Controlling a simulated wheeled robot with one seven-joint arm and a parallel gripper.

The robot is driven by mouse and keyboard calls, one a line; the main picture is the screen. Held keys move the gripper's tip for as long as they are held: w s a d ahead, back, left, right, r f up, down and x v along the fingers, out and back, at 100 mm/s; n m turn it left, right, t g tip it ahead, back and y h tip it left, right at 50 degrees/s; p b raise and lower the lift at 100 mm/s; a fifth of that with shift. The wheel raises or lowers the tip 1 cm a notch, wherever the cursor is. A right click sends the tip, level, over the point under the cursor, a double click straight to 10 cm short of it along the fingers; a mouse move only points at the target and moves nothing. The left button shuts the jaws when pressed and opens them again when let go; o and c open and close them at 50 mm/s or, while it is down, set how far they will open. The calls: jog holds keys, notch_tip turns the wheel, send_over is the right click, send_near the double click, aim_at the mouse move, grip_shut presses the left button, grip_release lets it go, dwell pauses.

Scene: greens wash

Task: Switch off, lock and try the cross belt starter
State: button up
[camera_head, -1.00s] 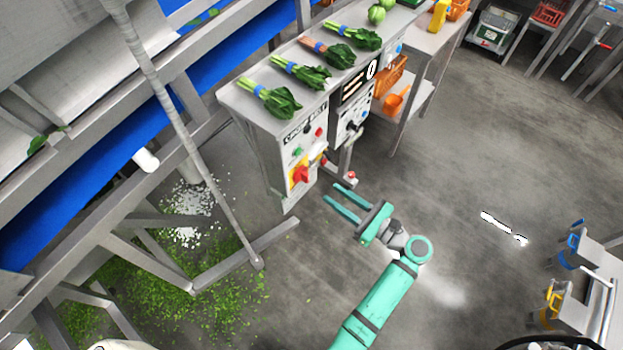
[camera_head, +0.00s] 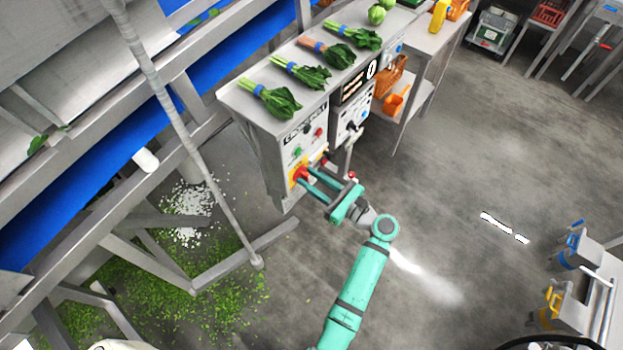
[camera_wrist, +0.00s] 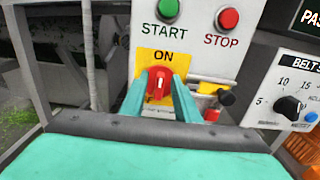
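The cross belt starter box (camera_head: 290,135) stands at the near end of the steel cabinet, labelled CROSS BELT. In the wrist view its front carries a green START button (camera_wrist: 168,10) and a red STOP button (camera_wrist: 228,18). Below them a red rotary handle (camera_wrist: 159,82) sits on a yellow plate (camera_wrist: 157,57), upright toward ON; the OFF marking is mostly hidden. My gripper (camera_head: 304,178) is at the handle, its two teal fingers apart, one on each side of it. I cannot tell whether they touch it. A bracket with yellow, black and red parts (camera_wrist: 212,90) is beside the handle.
A second panel with a black dial (camera_wrist: 289,106) labelled BELT S stands to the right. Bunched greens (camera_head: 268,97) lie on the cabinet top. A slanted grey post (camera_head: 195,140) and conveyor framing are at left. Open floor (camera_head: 450,200) lies to the right.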

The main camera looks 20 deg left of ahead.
grip_shut()
jog(key=shift+n, duration=0.3)
jog(key=n, duration=0.2)
jog(key=shift+s+n, duration=0.1)
jog(key=shift+n, duration=0.3)
jog(key=n, duration=0.3)
jog(key=shift+s+a+n, duration=0.1)
jog(key=shift+s+n, duration=0.05)
jog(key=shift+n, duration=0.25)
jog(key=n, duration=0.7)
jog(key=f+n, duration=0.1)
jog(key=n, duration=0.2)
jog(key=shift+s+a+n, duration=0.1)
jog(key=shift+s+n, duration=0.15)
jog(key=shift+n, duration=0.05)
